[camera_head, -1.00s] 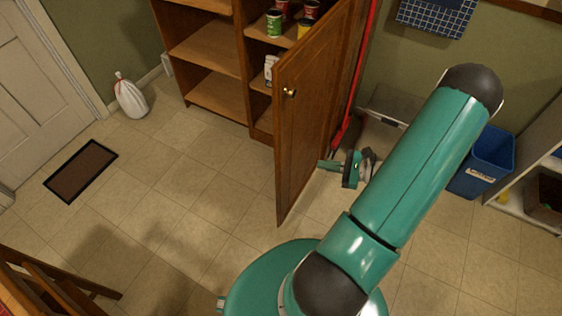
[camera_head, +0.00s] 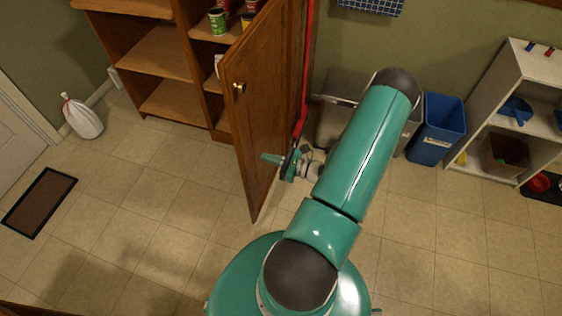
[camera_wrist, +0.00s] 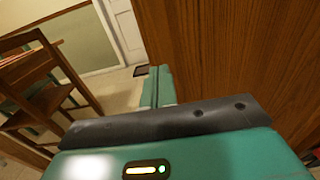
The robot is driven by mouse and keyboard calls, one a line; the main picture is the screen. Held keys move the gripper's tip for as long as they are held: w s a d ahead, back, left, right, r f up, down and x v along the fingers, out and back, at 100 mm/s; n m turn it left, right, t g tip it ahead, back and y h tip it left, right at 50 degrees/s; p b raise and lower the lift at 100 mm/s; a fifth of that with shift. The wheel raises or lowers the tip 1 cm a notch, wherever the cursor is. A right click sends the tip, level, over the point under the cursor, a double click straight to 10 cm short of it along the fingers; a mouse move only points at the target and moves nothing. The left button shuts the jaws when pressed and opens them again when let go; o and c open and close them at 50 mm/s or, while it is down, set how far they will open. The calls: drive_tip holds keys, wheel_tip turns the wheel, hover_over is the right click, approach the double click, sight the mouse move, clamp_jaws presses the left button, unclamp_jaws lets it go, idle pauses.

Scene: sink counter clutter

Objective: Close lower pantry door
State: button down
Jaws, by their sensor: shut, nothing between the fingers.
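The lower pantry door (camera_head: 262,105) is a brown wooden panel with a small round brass knob (camera_head: 240,87). It stands wide open, swung out from the wooden pantry (camera_head: 165,55). In the head view I cannot tell whether the fingertips touch the panel. In the wrist view the door (camera_wrist: 240,60) fills the upper right, close beside my gripper (camera_wrist: 157,85).
A red pole (camera_head: 304,70) stands right behind the door. A blue bin (camera_head: 437,128) and a white shelf (camera_head: 510,110) are to the right. A white bag (camera_head: 82,118) and a dark mat (camera_head: 40,202) lie left. A wooden chair (camera_wrist: 40,85) shows in the wrist view.

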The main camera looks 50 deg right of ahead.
sight(244, 151)
drive_tip(key=x, duration=0.5)
drive_tip(key=shift+w+a, duration=0.25)
drive_tip(key=shift+w, duration=0.1)
drive_tip(key=shift+w, duration=0.1)
